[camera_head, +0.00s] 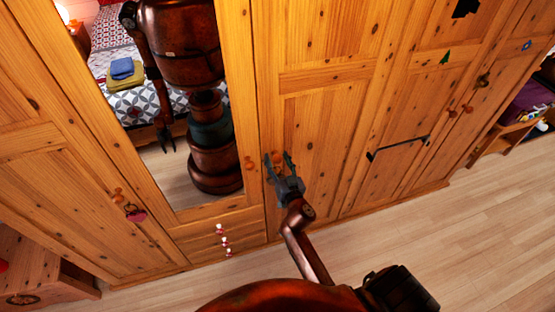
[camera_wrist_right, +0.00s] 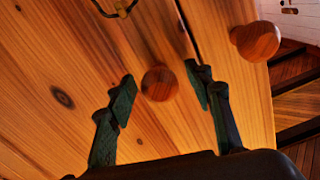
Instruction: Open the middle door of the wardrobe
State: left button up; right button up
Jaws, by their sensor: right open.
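The wooden wardrobe (camera_head: 320,100) fills most of the head view, and its doors look shut. One door carries a tall mirror (camera_head: 175,185), with a round wooden knob (camera_head: 249,162) at its right edge. A second round knob (camera_head: 277,156) is on the plain door just to the right. My right gripper (camera_head: 278,163) is open at this second knob. In the right wrist view, this knob (camera_wrist_right: 160,83) lies between the spread fingertips; contact cannot be told. The other knob (camera_wrist_right: 255,40) stands to the right, outside the fingers. My left gripper shows only as a reflection in the mirror.
A heart-shaped pendant (camera_head: 136,213) hangs near the left door's knob (camera_head: 117,195). More knobs (camera_head: 452,112) sit on the doors farther right. A wooden cabinet (camera_head: 35,270) stands at the lower left. The wooden floor (camera_head: 455,215) in front of the wardrobe is clear at right.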

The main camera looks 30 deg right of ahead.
jog(key=shift+c, duration=0.6)
grip_shut()
